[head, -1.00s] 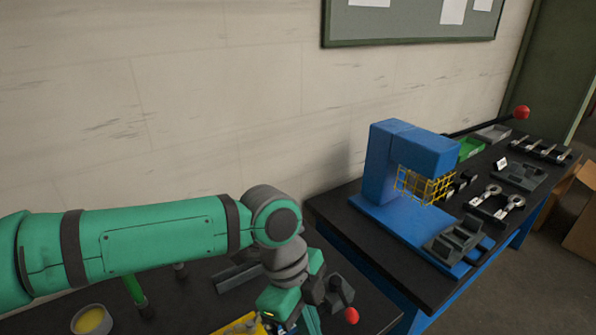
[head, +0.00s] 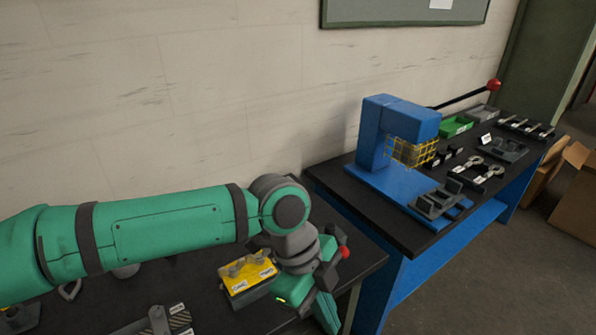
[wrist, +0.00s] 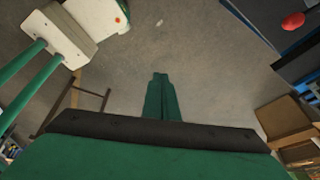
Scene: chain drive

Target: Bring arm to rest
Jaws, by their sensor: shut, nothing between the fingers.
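My green arm reaches across the head view from the left and bends down at the elbow over the near black bench. The lower arm hangs at the front edge of that bench. In the wrist view my gripper (wrist: 160,78) points at the grey floor, its two green fingers together with nothing between them. The fingertips are cut off at the bottom of the head view or hidden by the arm.
A yellow-topped block (head: 248,278) sits on the near bench close beside my arm. A red knob (head: 344,252) shows just behind my wrist. A blue press (head: 385,145) with a yellow guard stands on the right bench (head: 325,180). Cardboard boxes (head: 575,190) stand at far right.

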